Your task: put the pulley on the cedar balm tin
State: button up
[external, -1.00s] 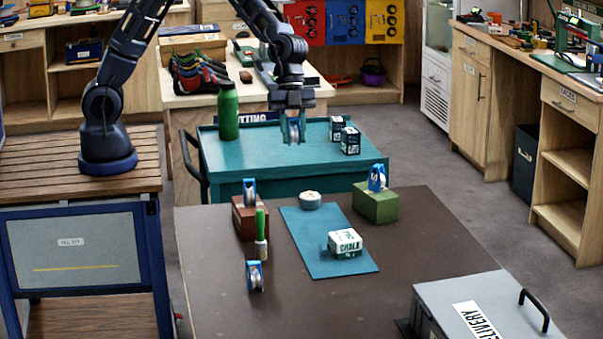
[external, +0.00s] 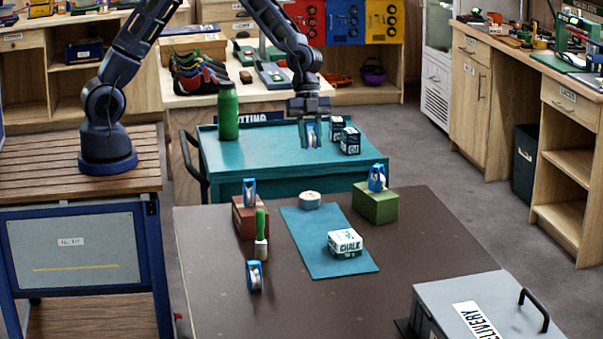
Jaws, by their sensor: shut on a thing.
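My gripper (external: 311,118) is shut on a blue and silver pulley (external: 310,133) and holds it in the air, in front of the teal cart top in the picture. A small round pale tin (external: 310,201), likely the cedar balm tin, lies at the far end of the blue mat (external: 305,250). Its label cannot be read. The held pulley appears above the tin in the picture, clearly apart from it. The tin's top looks bare.
Other blue pulleys stand on the reddish-brown block (external: 241,222), on the green block (external: 375,207) and on the brown table (external: 200,290). A green-handled brush (external: 261,235) and a chalk box (external: 345,244) are nearby. A grey delivery box (external: 470,305) is at front right.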

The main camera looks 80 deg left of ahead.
notch_tip(320, 180, down, 13)
jog(key=shift+f, duration=0.1)
dwell(0.5)
jog(key=shift+f, duration=0.1)
jog(key=o, duration=1)
